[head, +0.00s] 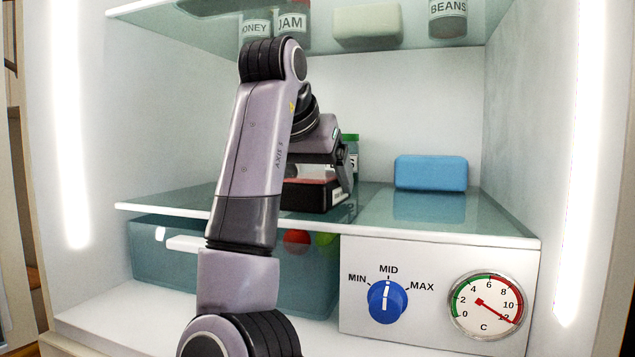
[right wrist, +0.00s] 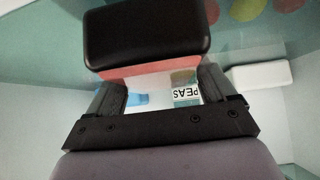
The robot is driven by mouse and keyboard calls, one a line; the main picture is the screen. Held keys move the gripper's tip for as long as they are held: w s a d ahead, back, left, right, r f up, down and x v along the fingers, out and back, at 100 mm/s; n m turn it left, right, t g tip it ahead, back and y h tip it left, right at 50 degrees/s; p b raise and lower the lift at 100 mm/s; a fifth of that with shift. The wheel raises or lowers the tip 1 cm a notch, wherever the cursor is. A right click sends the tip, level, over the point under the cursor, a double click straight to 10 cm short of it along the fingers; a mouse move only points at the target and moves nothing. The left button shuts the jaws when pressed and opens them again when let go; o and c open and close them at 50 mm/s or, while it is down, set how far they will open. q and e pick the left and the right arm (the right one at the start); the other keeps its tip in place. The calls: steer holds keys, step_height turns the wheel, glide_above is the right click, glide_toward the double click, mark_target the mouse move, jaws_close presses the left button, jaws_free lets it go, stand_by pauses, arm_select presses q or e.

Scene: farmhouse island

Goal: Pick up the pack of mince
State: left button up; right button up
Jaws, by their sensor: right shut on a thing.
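The pack of mince, a dark tray with a red band (head: 312,196), is at the middle shelf of the fridge, partly hidden behind my arm. In the right wrist view the pack (right wrist: 147,38) shows its black face and red side just beyond the fingers. My right gripper (head: 320,172) is shut on the pack; its two fingers (right wrist: 160,88) lie at either side of it. I cannot tell whether the pack touches the shelf. My left gripper is not in view.
The glass middle shelf (head: 440,222) also holds a blue box (head: 430,172) at right and a green-lidded PEAS jar (head: 351,143) behind the gripper. The upper shelf (head: 420,46) is close above. Below are a teal drawer (head: 165,265) and a dial panel (head: 415,255).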

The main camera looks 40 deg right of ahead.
mark_target(318, 174)
steer(key=shift+r, duration=4.8)
steer(key=shift+s, duration=0.1)
